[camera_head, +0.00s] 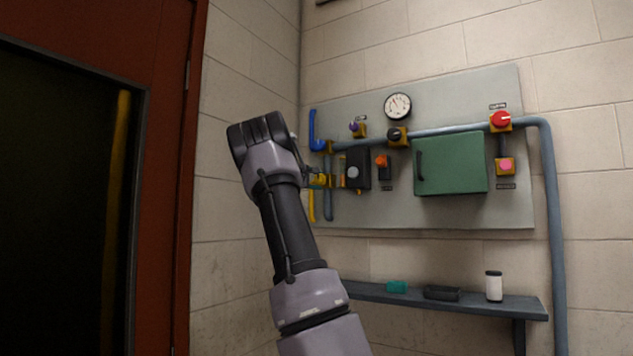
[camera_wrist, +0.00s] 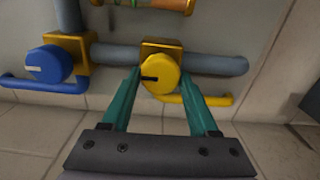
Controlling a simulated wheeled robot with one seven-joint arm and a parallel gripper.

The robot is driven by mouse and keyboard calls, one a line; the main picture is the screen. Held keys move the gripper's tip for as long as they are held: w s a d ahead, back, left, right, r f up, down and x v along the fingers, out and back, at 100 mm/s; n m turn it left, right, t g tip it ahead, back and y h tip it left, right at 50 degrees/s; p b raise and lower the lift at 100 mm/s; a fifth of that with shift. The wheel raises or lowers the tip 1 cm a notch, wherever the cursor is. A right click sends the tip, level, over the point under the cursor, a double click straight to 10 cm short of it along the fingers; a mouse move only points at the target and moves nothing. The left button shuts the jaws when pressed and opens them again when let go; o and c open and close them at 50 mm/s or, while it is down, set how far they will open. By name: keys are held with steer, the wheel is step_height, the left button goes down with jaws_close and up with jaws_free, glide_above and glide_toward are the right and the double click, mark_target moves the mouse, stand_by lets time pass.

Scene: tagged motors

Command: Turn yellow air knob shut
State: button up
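The yellow air knob (camera_wrist: 160,73) is a round yellow disc with a black mark pointing left in the wrist view. It sits on a brass-coloured valve block on a grey pipe, and its bent yellow handle (camera_wrist: 208,100) reaches to the right. The handle hangs down in the head view (camera_head: 311,206). My gripper (camera_wrist: 160,68) has its two teal fingers apart, one on each side of the knob. I cannot tell whether they touch it. In the head view my gripper (camera_head: 312,174) is at the panel's left edge, and my arm partly hides the valve.
A blue knob (camera_wrist: 48,65) with a blue handle sits left of the yellow one in the wrist view. The panel (camera_head: 450,212) also carries a gauge (camera_head: 397,106), a green box (camera_head: 450,164) and a red knob (camera_head: 501,119). A shelf (camera_head: 470,304) is below.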

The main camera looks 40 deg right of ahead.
steer(key=o, duration=0.3)
steer(key=shift+o, duration=0.2)
steer(key=shift+a, duration=0.1)
steer(key=v, duration=1)
steer(key=shift+s+a, duration=0.15)
steer(key=shift+a, duration=0.1)
steer(key=shift+f, duration=0.1)
